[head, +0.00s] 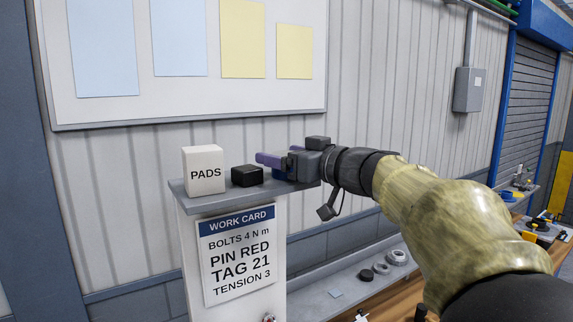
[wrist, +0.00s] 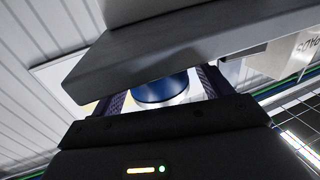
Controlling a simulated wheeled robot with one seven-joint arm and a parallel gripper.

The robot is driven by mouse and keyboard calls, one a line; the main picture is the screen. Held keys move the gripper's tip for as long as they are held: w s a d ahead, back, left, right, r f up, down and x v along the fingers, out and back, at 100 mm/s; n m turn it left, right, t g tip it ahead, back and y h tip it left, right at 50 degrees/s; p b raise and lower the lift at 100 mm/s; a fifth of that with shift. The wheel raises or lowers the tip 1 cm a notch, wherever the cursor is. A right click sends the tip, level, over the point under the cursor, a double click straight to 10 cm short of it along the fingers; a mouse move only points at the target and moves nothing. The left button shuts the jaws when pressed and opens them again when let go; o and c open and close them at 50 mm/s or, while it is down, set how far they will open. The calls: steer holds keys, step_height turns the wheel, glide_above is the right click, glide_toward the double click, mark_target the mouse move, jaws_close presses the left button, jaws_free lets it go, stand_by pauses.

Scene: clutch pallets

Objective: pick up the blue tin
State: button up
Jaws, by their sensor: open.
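The blue tin (head: 281,173) stands on the small grey shelf (head: 205,203), mostly hidden behind my gripper in the head view. My gripper (head: 272,162) is at the shelf's right end, with its purple fingers reaching left over the tin's place. In the wrist view, the blue tin (wrist: 164,89) shows between the two spread fingers of my gripper (wrist: 162,92). The jaws are open. I cannot tell whether either finger touches the tin.
A black box (head: 247,175) sits just left of the fingers, and a white PADS box (head: 204,169) stands farther left. A work card (head: 238,254) hangs below the shelf. A whiteboard (head: 190,100) is on the wall behind. A lower bench with round parts lies right.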

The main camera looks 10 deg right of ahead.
mark_target(286, 154)
steer(key=shift+c, duration=0.5)
steer(key=c, duration=1)
step_height(286, 154, up, 10)
